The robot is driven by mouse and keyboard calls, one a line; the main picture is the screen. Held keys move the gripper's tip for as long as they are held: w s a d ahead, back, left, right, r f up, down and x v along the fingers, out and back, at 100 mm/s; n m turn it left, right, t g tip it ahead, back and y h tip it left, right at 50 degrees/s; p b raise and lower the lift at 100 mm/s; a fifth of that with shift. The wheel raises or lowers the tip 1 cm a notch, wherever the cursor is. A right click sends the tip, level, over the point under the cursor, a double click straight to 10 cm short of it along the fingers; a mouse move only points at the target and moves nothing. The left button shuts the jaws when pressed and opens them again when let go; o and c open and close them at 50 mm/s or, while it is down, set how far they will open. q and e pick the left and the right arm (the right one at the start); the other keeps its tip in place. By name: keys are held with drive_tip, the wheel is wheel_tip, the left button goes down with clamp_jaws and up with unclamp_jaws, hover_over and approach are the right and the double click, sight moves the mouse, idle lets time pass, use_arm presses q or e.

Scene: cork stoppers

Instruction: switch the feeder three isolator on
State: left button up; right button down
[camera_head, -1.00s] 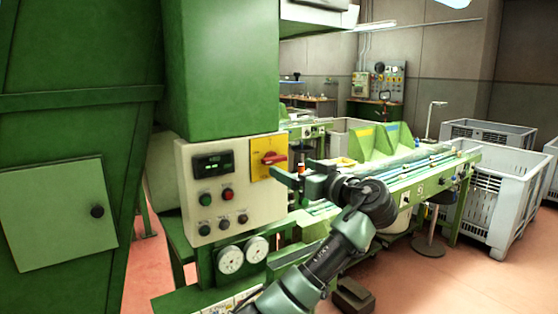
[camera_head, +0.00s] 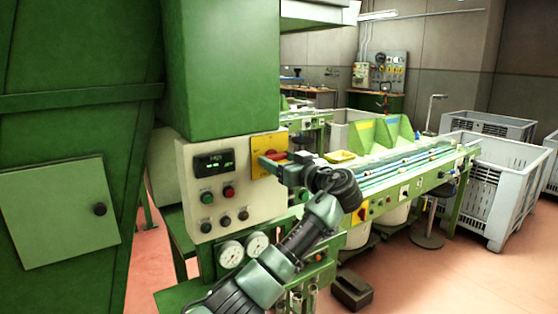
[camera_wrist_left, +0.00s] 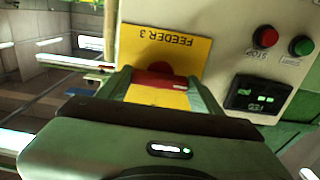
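The feeder three isolator is a red rotary handle (camera_head: 277,155) on a yellow plate (camera_head: 264,142), at the upper right of a cream control box (camera_head: 200,185). In the left wrist view the plate (camera_wrist_left: 145,45) reads FEEDER 3 upside down, and the red handle (camera_wrist_left: 158,79) lies crosswise between the fingers. My left gripper (camera_head: 272,163) is at the handle, its fingers (camera_wrist_left: 160,92) apart on either side of it. I cannot tell whether they touch it. The gripper partly hides the handle in the head view. My right gripper is not in view.
The box carries a display (camera_head: 214,163), red and green buttons and black knobs left of the isolator. Round gauges (camera_head: 231,254) sit below. A green machine housing (camera_head: 220,70) rises above. A conveyor table (camera_head: 430,170) and grey crates (camera_head: 495,190) stand to the right.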

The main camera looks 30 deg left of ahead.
use_arm(q)
drive_tip(key=c, duration=0.4)
